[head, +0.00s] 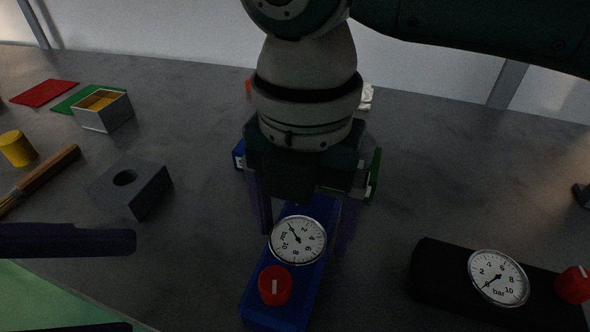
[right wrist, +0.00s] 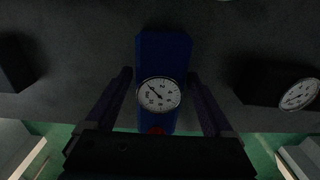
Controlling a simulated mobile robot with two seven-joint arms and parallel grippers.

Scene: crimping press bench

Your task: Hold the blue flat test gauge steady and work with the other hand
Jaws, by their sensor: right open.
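The blue flat test gauge (head: 250,305) lies on the bench at the front centre, with a white round dial and a red knob on top. My right gripper (head: 305,236) is above its far end, pointing down, with one finger on each side. In the right wrist view the blue gauge (right wrist: 163,48) runs between the open fingers (right wrist: 158,74), with visible gaps on both sides. The gripper and arm hide the gauge's far end in the head view. My left gripper (head: 70,284) is at the lower left edge, its fingers apart and nothing seen between them.
A black gauge (head: 433,273) with a red knob lies to the right. A grey block with a hole (head: 135,190), a wooden-handled brush (head: 45,175), a yellow cylinder (head: 17,148) and an open box (head: 104,118) are on the left. Items behind my right gripper are partly hidden.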

